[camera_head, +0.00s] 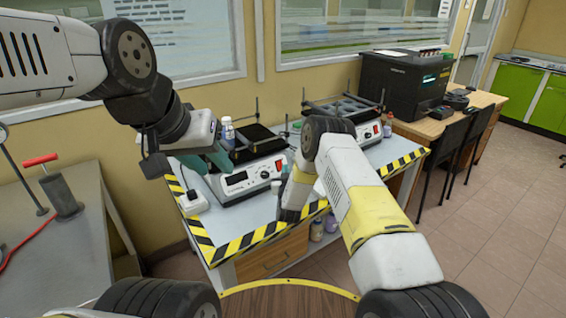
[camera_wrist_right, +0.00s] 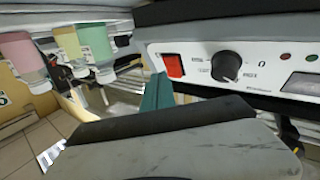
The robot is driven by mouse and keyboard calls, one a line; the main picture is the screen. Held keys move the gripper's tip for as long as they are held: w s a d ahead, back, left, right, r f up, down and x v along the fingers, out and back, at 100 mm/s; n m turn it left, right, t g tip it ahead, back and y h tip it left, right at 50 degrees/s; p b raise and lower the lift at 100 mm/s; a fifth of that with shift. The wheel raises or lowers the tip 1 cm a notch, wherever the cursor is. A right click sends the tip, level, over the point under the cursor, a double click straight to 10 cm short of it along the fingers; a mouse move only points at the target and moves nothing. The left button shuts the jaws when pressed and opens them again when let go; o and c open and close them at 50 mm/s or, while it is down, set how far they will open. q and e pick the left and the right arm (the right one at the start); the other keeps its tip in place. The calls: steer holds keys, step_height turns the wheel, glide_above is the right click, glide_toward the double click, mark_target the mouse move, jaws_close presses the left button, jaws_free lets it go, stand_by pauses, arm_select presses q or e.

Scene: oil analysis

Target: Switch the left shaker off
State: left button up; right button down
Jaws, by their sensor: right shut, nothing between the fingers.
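The left shaker (camera_head: 245,178) is a white box with a black platform on the bench. Its red switch (camera_head: 279,165) is at the right end of the front panel. The right wrist view shows that panel inverted, with the red switch (camera_wrist_right: 174,65) beside a black knob (camera_wrist_right: 226,66). My right gripper (camera_wrist_right: 157,92) is shut and empty, its teal fingertips close to the switch; I cannot tell whether they touch it. In the head view my right arm hides much of this gripper. My left gripper (camera_head: 212,157) is at the shaker's left end; its finger gap is unclear.
A second shaker (camera_head: 350,115) stands further right on the striped bench (camera_head: 250,238). Bottles (camera_wrist_right: 90,45) appear inverted in the right wrist view. A white plug box (camera_head: 193,203) sits left of the left shaker. A black machine (camera_head: 400,85) stands on the wooden desk.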

steer(key=shift+d+r, duration=0.1)
steer(key=s+d+r, duration=0.2)
steer(key=s, duration=0.1)
steer(key=shift+s+d+r, duration=0.15)
steer(key=shift+r, duration=0.2)
stand_by(0.3)
steer(key=s+d+r+g, duration=0.2)
steer(key=s+r, duration=0.1)
steer(key=r, duration=0.6)
steer(key=s+d+r+g+y, duration=0.1)
steer(key=s+d+r+g, duration=0.1)
steer(key=r, duration=0.6)
steer(key=s+d+r+g, duration=0.1)
steer(key=s+d+r, duration=0.15)
steer(key=r, duration=0.65)
steer(key=s+d+r+g, duration=0.1)
steer(key=s+d+g, duration=0.1)
steer(key=s, duration=1)
steer(key=s+d+r+m+g, duration=0.1)
steer(key=s+d+r+g, duration=0.1)
steer(key=s, duration=1.1)
steer(key=s+d+r+g, duration=0.2)
steer(key=s+d, duration=0.1)
steer(key=s, duration=0.9)
steer(key=shift+s+r+m+g, duration=0.15)
steer(key=shift+s+m+g, duration=0.15)
steer(key=shift+s+g, duration=0.1)
